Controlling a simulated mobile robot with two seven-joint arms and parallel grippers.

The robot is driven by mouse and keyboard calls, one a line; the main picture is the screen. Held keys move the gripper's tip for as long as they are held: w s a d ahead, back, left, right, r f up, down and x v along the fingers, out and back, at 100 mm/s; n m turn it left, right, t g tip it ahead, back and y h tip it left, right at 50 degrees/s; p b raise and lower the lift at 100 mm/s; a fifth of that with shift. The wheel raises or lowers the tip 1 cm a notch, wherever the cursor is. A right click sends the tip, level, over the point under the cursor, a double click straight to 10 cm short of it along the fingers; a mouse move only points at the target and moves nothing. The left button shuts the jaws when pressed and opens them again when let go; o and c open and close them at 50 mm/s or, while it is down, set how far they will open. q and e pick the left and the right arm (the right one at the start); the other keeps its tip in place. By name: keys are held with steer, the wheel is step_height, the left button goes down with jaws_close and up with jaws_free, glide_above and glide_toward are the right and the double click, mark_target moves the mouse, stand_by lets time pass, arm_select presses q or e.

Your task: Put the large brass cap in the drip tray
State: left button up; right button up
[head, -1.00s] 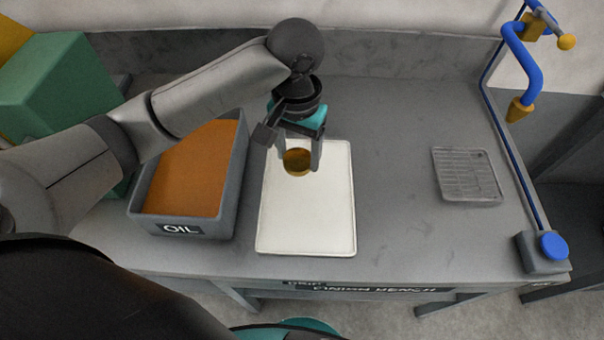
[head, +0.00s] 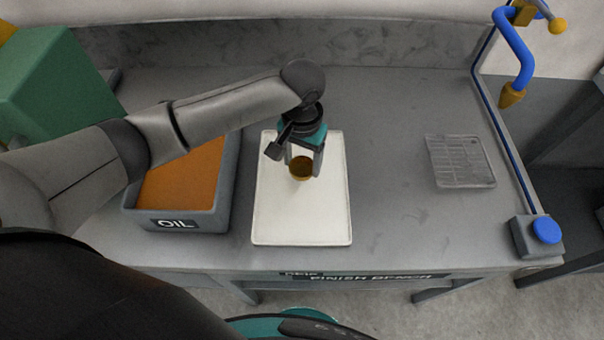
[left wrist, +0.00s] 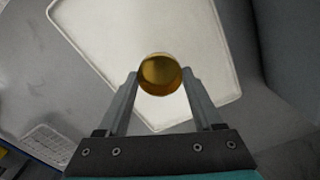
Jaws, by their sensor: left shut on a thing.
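The large brass cap (head: 301,172) is a round, gold-brown piece held between the fingertips of my left gripper (head: 303,168). In the left wrist view the cap (left wrist: 160,76) sits between the two fingers, with the white tray behind it. The white rectangular tray, which I take as the drip tray (head: 300,222), lies flat on the bench. The gripper points down over the upper middle part of this tray. I cannot tell for sure how far the cap is above the tray floor. My right gripper does not show.
A grey bin marked OIL (head: 178,222) with orange-brown content stands close left of the tray. A wire rack (head: 460,162) lies at the right. The bench between tray and rack is clear.

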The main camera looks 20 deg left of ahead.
mark_target(302, 174)
arm_select(q)
steer(key=shift+f+b, duration=0.5)
steer(key=shift+f, duration=1.85)
steer(key=shift+f, duration=0.1)
steer(key=o, duration=1.4)
step_height(302, 174, up, 12)
steer(key=p, duration=0.2)
steer(key=shift+p, duration=0.35)
steer(key=shift+s, duration=0.1)
